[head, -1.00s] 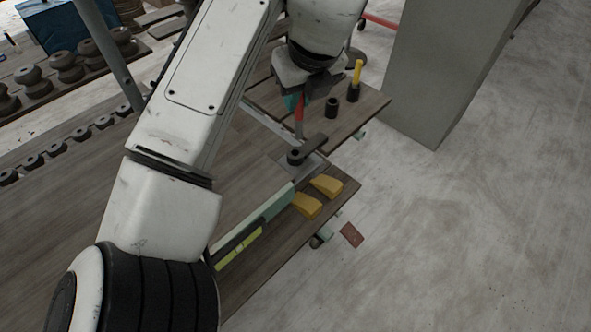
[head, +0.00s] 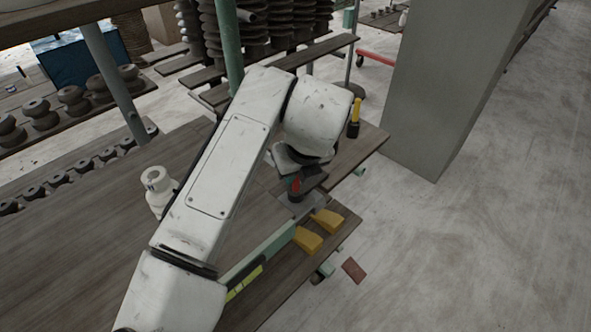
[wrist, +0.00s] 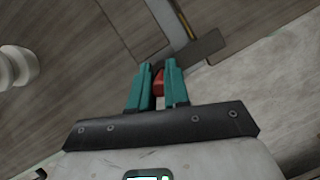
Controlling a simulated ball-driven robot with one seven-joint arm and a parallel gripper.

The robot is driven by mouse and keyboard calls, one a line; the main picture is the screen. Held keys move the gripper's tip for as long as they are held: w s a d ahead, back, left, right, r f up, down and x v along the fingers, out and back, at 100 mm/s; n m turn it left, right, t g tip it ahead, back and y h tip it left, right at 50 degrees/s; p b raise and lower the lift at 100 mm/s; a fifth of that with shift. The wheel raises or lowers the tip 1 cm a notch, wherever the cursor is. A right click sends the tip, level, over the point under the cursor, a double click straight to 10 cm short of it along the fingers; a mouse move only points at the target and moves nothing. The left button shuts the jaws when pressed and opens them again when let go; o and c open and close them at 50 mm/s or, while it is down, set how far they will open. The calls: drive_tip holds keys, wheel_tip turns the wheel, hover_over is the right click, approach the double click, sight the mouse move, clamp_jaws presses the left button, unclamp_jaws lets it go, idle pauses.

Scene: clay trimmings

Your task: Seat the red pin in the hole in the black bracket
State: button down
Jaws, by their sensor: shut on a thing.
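The red pin (head: 295,184) is between the teal fingers of my gripper (head: 293,185), and it also shows in the wrist view (wrist: 158,84). My gripper is shut on it. The black bracket (head: 315,178) is a dark bar by the pin's lower end, partly covered by my gripper. In the wrist view the bar of the bracket (wrist: 205,47) runs from the upper right towards the fingertips. The pin's lower end is at or just over the bracket's near end. The hole is hidden, so I cannot tell whether the pin is in it.
Two yellow wedges (head: 308,240) lie near the bench's right edge. A yellow-handled item in a dark holder (head: 354,118) stands beyond my gripper. A white fitting (head: 157,188) stands left of my arm. A grey pillar (head: 445,85) rises at the right.

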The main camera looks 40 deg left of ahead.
drive_tip(key=c, duration=1.1)
unclamp_jaws()
